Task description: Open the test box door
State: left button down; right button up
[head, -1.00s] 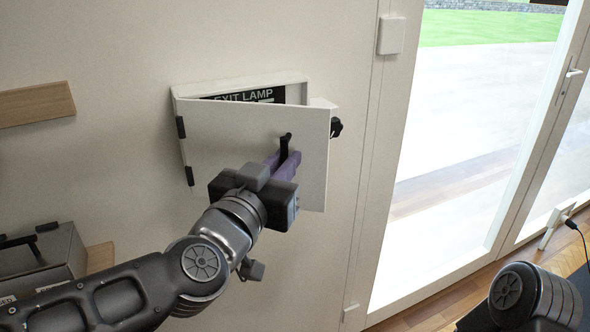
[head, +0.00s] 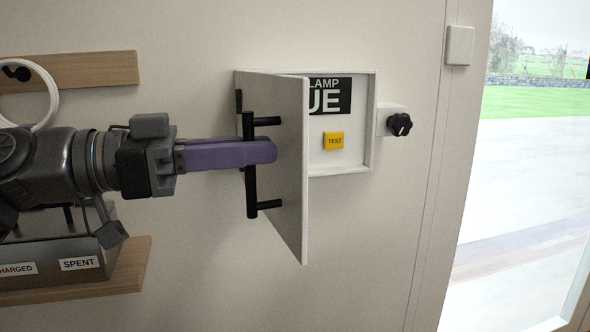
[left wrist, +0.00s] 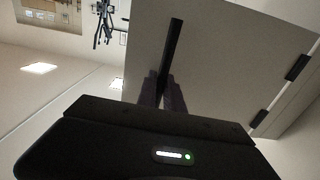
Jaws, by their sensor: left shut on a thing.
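The white test box (head: 371,130) is on the wall. Its door (head: 290,190) is hinged on the left and stands swung well out from the wall. Inside are a black label (head: 328,97) and a yellow TEST button (head: 334,140). My left gripper (head: 262,152) is shut on the door's black bar handle (head: 252,185), its purple fingers across the bar. In the left wrist view the handle (left wrist: 172,45) runs up from between the fingers, with the door (left wrist: 225,60) behind. My right gripper is not in view.
A black knob (head: 399,124) sits right of the box. At left are a wooden wall strip (head: 100,70), a white ring (head: 52,95) and a shelf (head: 125,275) with a bin labelled SPENT (head: 80,263). A glass door is at far right. The wall below the box is clear.

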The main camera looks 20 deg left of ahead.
pick_arm(q)
jog(key=shift+w+a+b+v, duration=0.1)
jog(key=shift+w+b+v, duration=0.05)
jog(key=shift+v, duration=0.75)
jog(key=shift+w+a+b+v, duration=0.1)
jog(key=shift+w+b+v, duration=0.05)
jog(key=shift+v, duration=0.75)
jog(key=shift+r, duration=0.2)
jog(key=c, duration=1.8)
grip_release()
jog(key=shift+o, duration=0.2)
jog(key=shift+f, duration=0.1)
jog(key=p+v, duration=0.1)
jog(key=v, duration=0.6)
jog(key=shift+s+a, duration=0.2)
jog(key=shift+a, duration=0.1)
